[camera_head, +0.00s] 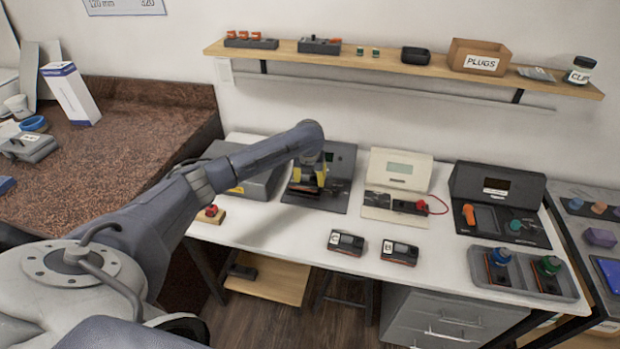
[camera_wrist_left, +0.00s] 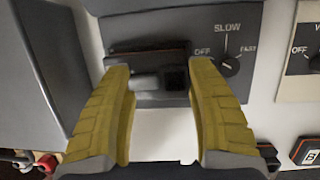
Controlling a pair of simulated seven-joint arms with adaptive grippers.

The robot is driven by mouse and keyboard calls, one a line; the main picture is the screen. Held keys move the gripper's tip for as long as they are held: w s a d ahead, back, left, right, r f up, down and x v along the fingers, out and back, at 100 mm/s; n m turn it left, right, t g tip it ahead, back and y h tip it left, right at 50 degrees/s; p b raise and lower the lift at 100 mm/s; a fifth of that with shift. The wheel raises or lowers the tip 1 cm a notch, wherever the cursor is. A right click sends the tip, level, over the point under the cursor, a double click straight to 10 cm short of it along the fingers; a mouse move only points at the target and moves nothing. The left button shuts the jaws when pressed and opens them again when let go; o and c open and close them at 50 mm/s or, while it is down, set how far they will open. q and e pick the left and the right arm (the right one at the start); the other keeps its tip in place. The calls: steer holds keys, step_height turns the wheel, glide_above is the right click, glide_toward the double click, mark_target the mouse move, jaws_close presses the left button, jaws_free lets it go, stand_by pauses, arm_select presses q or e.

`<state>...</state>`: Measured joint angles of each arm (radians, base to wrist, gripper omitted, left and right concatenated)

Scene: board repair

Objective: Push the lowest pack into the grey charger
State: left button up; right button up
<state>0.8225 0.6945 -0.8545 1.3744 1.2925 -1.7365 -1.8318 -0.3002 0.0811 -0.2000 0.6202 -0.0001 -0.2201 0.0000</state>
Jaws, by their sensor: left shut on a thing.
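The grey charger (camera_head: 340,161) stands toward the left of the white table, against the wall. Its panel with the SLOW, OFF and FAST dial shows in the left wrist view (camera_wrist_left: 250,62). My left gripper (camera_head: 308,181), with yellow fingers, is over the left part of the charger. It is shut on a dark pack (camera_wrist_left: 160,82) at the charger's bay. I cannot tell how deep the pack sits. Two other dark packs with white letter labels, one on the left (camera_head: 346,243) and one on the right (camera_head: 400,252), lie on the front of the table. My right gripper is not in view.
A cream meter (camera_head: 400,168) with a red lead stands right of the charger. A dark station (camera_head: 497,187) and a grey tray (camera_head: 483,270) with blue and green-topped items are further right. A grey box (camera_head: 262,186) stands left; a red button (camera_head: 211,211) is near the table's left edge.

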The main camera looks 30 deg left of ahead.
arm_select(q)
steer(key=shift+f, duration=1.05)
stand_by(2.5)
steer(key=o, duration=1.9)
steer(key=shift+r, duration=1.65)
steer(key=shift+r, duration=2.9)
steer(key=shift+f, duration=0.1)
